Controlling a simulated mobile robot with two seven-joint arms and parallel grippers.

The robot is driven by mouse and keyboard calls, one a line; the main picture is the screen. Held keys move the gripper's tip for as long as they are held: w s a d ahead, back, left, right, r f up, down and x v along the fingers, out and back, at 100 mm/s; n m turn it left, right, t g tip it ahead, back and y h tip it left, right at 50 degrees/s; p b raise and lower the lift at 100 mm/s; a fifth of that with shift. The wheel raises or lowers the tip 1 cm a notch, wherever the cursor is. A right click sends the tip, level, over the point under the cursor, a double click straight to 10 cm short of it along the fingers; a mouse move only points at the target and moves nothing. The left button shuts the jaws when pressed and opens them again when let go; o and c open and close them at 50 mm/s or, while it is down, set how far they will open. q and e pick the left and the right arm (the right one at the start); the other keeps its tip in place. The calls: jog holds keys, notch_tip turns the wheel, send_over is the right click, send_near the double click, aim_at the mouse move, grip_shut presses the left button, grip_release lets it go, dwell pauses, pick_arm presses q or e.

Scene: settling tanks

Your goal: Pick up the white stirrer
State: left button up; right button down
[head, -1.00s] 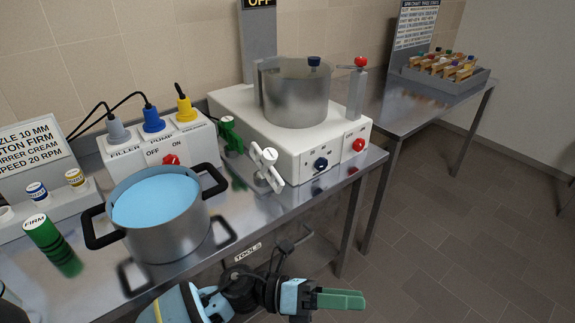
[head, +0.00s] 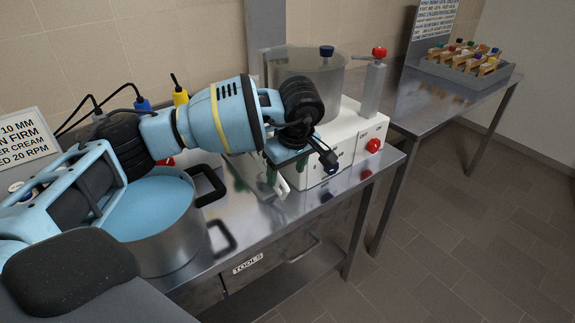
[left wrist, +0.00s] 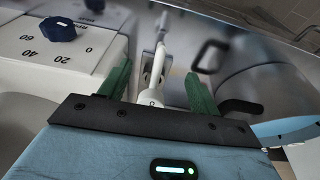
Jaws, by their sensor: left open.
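The white stirrer (left wrist: 159,62) stands between the two green fingers of my left gripper (left wrist: 158,72) in the left wrist view. The fingers are apart, one on each side of it, with gaps visible. In the head view a lower part of the white stirrer (head: 283,190) shows below my left wrist, beside the white machine. My left gripper (head: 284,176) points down there and is mostly hidden by its own wrist. My right gripper is not in view.
A pot of blue liquid (head: 160,235) with black handles is below my left arm. A rack (head: 456,75) stands on the far table. The front strip of the steel table is clear.

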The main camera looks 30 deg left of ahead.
pick_arm(q)
jog(key=shift+y, duration=0.8)
jog(key=w+a+r, duration=0.2)
jog(key=a, duration=0.1)
jog(key=shift+r, duration=0.4)
jog(key=shift+a+r, duration=0.1)
jog(key=shift+r, duration=0.2)
jog(key=shift+a+x, duration=0.15)
jog(key=shift+x, duration=1.8)
jog(key=shift+a+x, duration=0.1)
jog(key=shift+x, duration=1.85)
jog(key=shift+r, duration=0.15)
jog(key=c, duration=1.1)
jog(key=shift+c, duration=0.2)
jog(key=shift+r, duration=0.1)
jog(key=shift+w+r, duration=0.1)
jog(key=shift+r, duration=0.45)
notch_tip(320, 180, up, 2)
jog(key=shift+r, duration=0.15)
jog(key=s+d+r, duration=0.1)
jog(key=s+d, duration=0.7)
jog(key=s, duration=0.5)
jog(key=shift+s+d+r, duration=0.2)
jog(key=shift+s+d, duration=0.1)
jog(key=shift+d, duration=0.05)
